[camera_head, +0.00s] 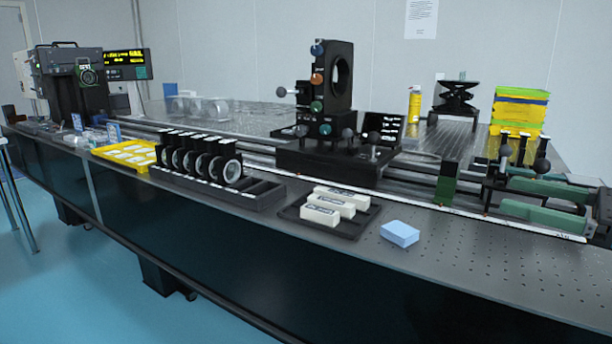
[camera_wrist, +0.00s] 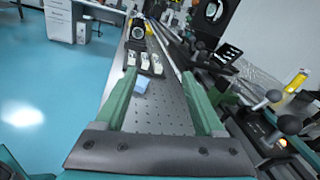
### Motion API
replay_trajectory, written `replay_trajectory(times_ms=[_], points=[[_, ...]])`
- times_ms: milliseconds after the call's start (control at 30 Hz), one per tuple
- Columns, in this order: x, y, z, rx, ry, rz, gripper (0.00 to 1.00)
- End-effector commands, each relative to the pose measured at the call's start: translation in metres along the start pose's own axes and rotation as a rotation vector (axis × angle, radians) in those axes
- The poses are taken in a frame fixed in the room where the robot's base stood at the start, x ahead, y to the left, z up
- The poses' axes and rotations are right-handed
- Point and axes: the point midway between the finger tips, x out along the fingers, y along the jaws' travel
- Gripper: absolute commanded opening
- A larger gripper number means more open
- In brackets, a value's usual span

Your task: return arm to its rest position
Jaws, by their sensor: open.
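In the wrist view my gripper (camera_wrist: 160,96) shows as two long green fingers, spread wide apart on a dark base. It is open, and nothing is held between the fingers. Between them I see the perforated table top (camera_wrist: 163,115) and, farther off, a small blue box (camera_wrist: 141,84). In the head view the blue box (camera_head: 400,233) lies on the table's near side. Green bars at the right edge of the head view resemble my fingers, but I cannot tell for sure.
A black tray (camera_head: 338,231) holds white boxes beside a rack of round optics (camera_head: 205,160). A black optical mount (camera_head: 332,80) stands behind. Black ball knobs (camera_head: 543,167) rise at the right. A yellow tray (camera_head: 124,154) lies farther left. The near right table top is clear.

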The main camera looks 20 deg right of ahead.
Motion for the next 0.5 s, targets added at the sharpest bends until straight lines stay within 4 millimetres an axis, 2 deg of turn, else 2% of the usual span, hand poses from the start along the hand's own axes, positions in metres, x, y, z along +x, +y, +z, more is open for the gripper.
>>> replay_trajectory(times_ms=[267, 367, 500], points=[[0.050, 0.025, -0.008, -0.091, 0.070, 0.122, 0.71], [0.073, 0.039, -0.013, -0.144, 0.104, 0.185, 0.71], [0.110, 0.069, -0.024, -0.238, 0.159, 0.298, 0.71]])
